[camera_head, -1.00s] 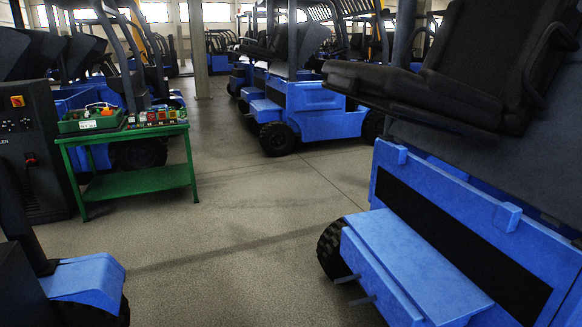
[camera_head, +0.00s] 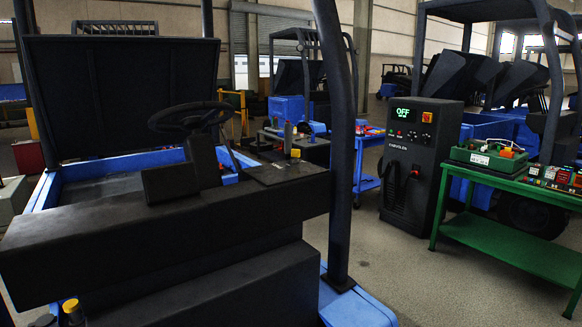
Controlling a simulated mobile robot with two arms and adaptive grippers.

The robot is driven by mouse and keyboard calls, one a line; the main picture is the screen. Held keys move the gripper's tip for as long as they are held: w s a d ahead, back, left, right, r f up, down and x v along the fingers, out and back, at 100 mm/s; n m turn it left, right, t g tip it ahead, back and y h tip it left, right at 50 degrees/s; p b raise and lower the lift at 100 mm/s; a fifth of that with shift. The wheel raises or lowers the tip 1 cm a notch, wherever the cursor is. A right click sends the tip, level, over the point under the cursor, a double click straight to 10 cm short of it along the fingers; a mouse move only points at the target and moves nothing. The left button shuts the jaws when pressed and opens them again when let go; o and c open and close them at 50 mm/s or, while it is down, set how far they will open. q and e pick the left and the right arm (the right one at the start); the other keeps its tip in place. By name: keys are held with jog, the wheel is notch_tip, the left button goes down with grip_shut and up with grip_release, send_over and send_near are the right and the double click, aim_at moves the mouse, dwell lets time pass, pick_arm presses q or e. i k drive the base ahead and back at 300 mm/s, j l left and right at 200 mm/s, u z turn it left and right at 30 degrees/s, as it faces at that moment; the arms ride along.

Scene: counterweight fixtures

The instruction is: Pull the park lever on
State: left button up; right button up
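The park lever is not clearly identifiable. On the side panel (camera_head: 275,172) right of the steering wheel (camera_head: 192,117) stands a grey upright lever (camera_head: 288,137) and a small yellow piece (camera_head: 296,153). At the lower left edge a yellow-capped knob (camera_head: 71,306) stands low beside the dark front of the forklift (camera_head: 165,240). I cannot tell which of these is the park lever or how it is set. Neither of my grippers is in view.
A dark post (camera_head: 341,140) rises at the forklift's right. Beyond it stand a charger cabinet (camera_head: 421,150) reading OFF, a green table (camera_head: 505,225) with a green tray (camera_head: 488,158), and a blue cart (camera_head: 368,183). Grey floor (camera_head: 400,262) is free between forklift and table.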

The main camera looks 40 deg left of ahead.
aim_at(287, 126)
jog(key=i+l+u, duration=0.1)
jog(key=i+u, duration=0.35)
jog(key=i+l+u, duration=0.2)
jog(key=u, duration=0.25)
jog(key=i+l+u, duration=0.3)
jog(key=u, duration=0.15)
jog(key=i+l+u, duration=0.2)
jog(key=l+u, duration=0.3)
jog(key=i+l+u, duration=0.15)
jog(key=l, duration=0.15)
jog(key=i+l+u, duration=0.15)
jog(key=l, duration=0.2)
